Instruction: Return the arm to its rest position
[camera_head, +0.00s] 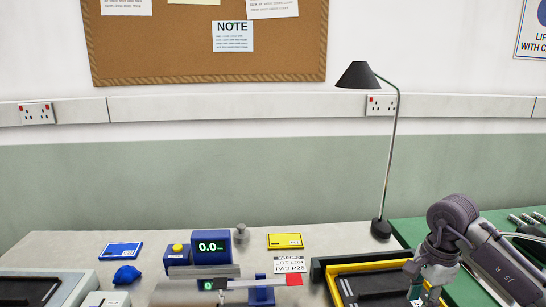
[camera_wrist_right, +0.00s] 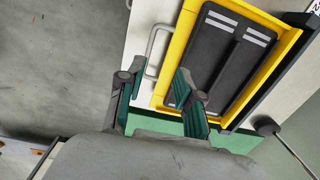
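My right arm (camera_head: 480,245) comes in from the right side of the head view, bent, with its gripper (camera_head: 430,285) low over the right edge of a yellow-rimmed tray (camera_head: 318,270). In the right wrist view the gripper (camera_wrist_right: 158,92) has its two green-padded fingers spread apart with nothing between them. The yellow tray (camera_wrist_right: 163,85) lies beyond the fingers there, with a dark panel (camera_wrist_right: 225,55) in it. The fingertips are partly cut off or hidden in the head view. My left gripper is in neither view.
A desk lamp (camera_head: 388,165) stands right of centre behind the tray, close to my right arm. A blue display unit (camera_head: 211,247), a blue card (camera_head: 121,251) and a yellow card (camera_head: 285,241) are on the bench. A green mat (camera_head: 412,230) lies at the right.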

